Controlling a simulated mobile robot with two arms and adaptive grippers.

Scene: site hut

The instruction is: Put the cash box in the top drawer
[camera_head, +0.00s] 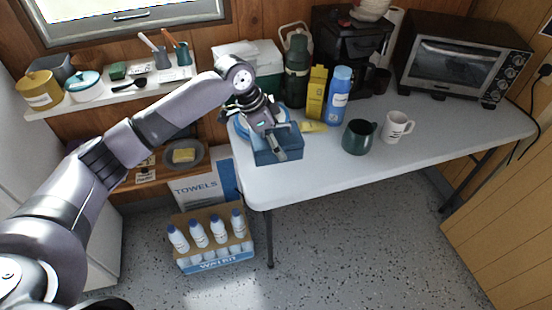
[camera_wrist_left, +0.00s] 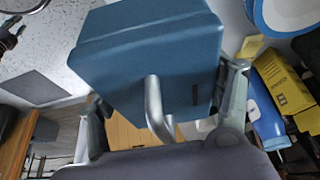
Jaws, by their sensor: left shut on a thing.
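The cash box is a blue box (camera_head: 279,156) with a silver handle, at the left end of the white table in the head view. It fills the upper middle of the left wrist view (camera_wrist_left: 150,60). My left gripper (camera_head: 268,138) is shut on it, with a finger on either side of the box in the wrist view (camera_wrist_left: 165,112). I cannot tell whether the box touches the table or hangs just above it. No drawer can be made out in either view. My right gripper is not in view.
On the table (camera_head: 320,170) stand a green flask (camera_head: 296,80), a yellow carton (camera_head: 316,92), a blue bottle (camera_head: 340,92), a dark green mug (camera_head: 358,138), a white mug (camera_head: 396,127) and a toaster oven (camera_head: 455,62). A bottle crate (camera_head: 214,262) is on the floor. The table's front middle is clear.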

